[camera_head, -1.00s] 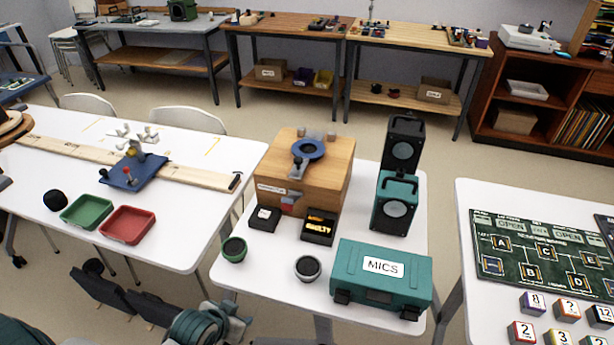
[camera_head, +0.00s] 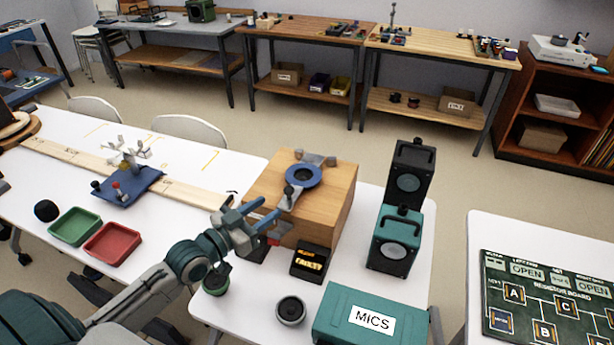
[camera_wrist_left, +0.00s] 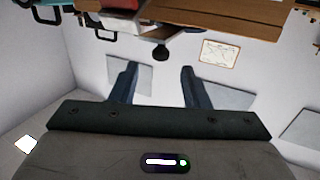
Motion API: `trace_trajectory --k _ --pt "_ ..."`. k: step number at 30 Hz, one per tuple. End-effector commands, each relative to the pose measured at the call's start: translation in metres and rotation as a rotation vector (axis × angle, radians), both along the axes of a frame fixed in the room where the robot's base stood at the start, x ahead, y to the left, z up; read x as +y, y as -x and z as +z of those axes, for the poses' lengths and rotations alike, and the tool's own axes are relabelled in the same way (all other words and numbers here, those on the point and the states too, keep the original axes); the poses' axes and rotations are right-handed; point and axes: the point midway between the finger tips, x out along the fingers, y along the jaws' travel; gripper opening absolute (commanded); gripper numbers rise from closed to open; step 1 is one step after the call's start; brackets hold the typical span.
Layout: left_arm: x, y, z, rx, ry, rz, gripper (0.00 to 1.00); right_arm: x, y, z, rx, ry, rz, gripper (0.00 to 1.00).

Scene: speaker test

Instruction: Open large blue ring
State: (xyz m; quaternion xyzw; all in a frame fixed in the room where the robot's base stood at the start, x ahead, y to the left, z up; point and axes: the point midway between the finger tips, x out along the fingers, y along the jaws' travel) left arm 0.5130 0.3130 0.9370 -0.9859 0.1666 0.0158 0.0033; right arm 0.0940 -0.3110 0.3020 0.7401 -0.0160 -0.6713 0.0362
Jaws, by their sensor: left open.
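The large blue ring (camera_head: 316,178) lies on top of a wooden box (camera_head: 336,205) on the middle white table. Its centre is dark. A grey clamp piece with a dark knob (camera_head: 288,192) sits at its front edge, and another grey piece (camera_head: 316,159) sits behind it. My left gripper (camera_head: 270,210) is open and empty, in front of the box's left side, lower and left of the ring. In the left wrist view its two fingers (camera_wrist_left: 158,85) are apart with nothing between them; the wooden box (camera_wrist_left: 235,18) shows at the top. My right gripper is out of view.
Round speaker parts (camera_head: 290,310) and a teal MICS case (camera_head: 350,318) are at the front. The left table holds green (camera_head: 75,226) and red trays (camera_head: 112,243).

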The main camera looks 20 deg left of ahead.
Motion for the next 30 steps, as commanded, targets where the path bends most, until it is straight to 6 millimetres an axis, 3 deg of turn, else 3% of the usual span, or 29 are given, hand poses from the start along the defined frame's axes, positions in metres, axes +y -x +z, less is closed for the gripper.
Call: trace_trajectory --k 11,22,30 --pt "-0.007 -0.03 0.004 -0.028 0.016 0.0 0.42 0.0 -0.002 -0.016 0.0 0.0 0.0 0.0" --pt "-0.027 -0.087 0.006 -0.024 0.014 0.001 0.42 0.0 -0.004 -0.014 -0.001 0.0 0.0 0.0" --pt "-0.033 -0.104 0.005 -0.022 0.011 -0.001 0.42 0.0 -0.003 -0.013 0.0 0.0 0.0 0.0"
